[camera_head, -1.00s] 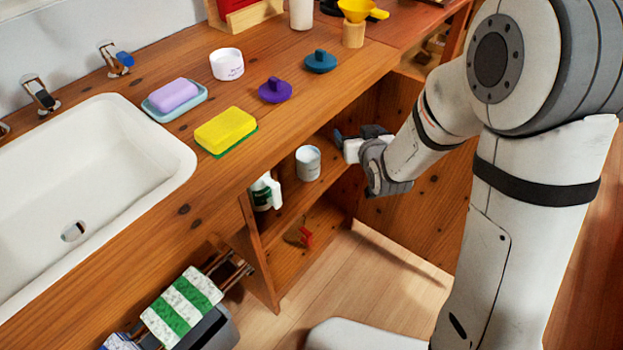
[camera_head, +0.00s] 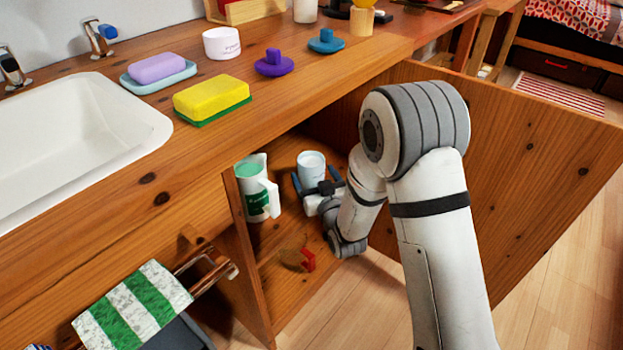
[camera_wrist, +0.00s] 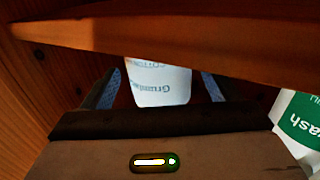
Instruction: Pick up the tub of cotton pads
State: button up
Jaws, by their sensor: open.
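The tub of cotton pads (camera_head: 311,164) is a white cylinder standing upright on a shelf inside the open cupboard under the counter. In the wrist view the tub (camera_wrist: 158,84) shows printed lettering, and its upper part in the picture is cut off by a wooden edge. My gripper (camera_head: 315,179) is open at the tub, with its blue fingers on either side of it. In the wrist view my gripper's fingers (camera_wrist: 159,90) flank the tub, with a dark gap visible on its right. Whether either finger touches it is hard to tell.
A white and green bottle (camera_head: 257,190) stands left of the tub; it also shows in the wrist view (camera_wrist: 300,122). The counter edge (camera_head: 270,120) overhangs the shelf. The open cupboard door (camera_head: 530,165) is on the right. A red object (camera_head: 308,260) lies lower down.

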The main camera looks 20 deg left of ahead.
aim_at(307, 162)
jog(key=shift+b+x, duration=0.3)
jog(key=shift+x, duration=1.15)
jog(key=shift+c, duration=0.2)
jog(key=c, duration=1.1)
